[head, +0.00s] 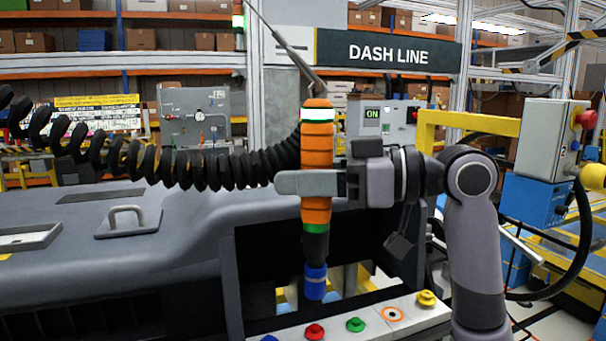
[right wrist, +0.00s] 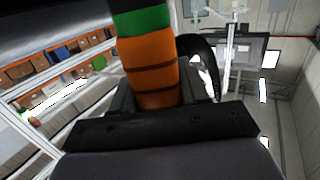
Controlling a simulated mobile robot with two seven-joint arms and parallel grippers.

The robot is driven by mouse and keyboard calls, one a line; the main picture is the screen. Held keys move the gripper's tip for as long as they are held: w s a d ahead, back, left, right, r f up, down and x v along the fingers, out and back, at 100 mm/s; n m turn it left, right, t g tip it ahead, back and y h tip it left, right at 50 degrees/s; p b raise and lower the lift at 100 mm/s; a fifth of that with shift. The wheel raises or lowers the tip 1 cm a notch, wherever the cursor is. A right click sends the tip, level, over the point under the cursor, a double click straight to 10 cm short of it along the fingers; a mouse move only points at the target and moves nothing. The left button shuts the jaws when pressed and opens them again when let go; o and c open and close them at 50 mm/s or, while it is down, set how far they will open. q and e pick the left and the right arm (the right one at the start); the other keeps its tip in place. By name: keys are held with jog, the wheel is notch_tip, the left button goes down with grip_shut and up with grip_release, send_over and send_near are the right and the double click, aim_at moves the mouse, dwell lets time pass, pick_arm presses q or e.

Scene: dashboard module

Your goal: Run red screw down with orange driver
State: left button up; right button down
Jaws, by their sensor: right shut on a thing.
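The orange driver (head: 317,150) hangs upright from a cable, with green bands and a blue tip at its lower end. My right gripper (head: 308,183) is shut around its orange body; the driver also fills the middle of the right wrist view (right wrist: 150,60). The red screw (head: 315,332) stands on the pale strip at the bottom of the head view. The driver's blue tip is above the red screw, with a visible gap between them. My left gripper is not in view.
A green screw (head: 355,324) and a yellow screw (head: 425,298) stand on the same pale strip (head: 446,313), with an orange-ringed empty spot (head: 392,314) between them. The grey dashboard (head: 180,250) lies left. A black coiled hose (head: 200,168) crosses behind the driver.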

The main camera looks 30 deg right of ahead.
aim_at(304, 215)
jog(key=shift+f+b, duration=2.05)
jog(key=shift+f, duration=0.5)
jog(key=shift+d+f+b, duration=0.1)
jog(key=shift+f+b, duration=0.45)
jog(key=shift+f, duration=0.15)
jog(key=shift+f+b, duration=0.4)
jog(key=shift+f, duration=0.3)
dwell(2.8)
jog(key=shift+r, duration=0.15)
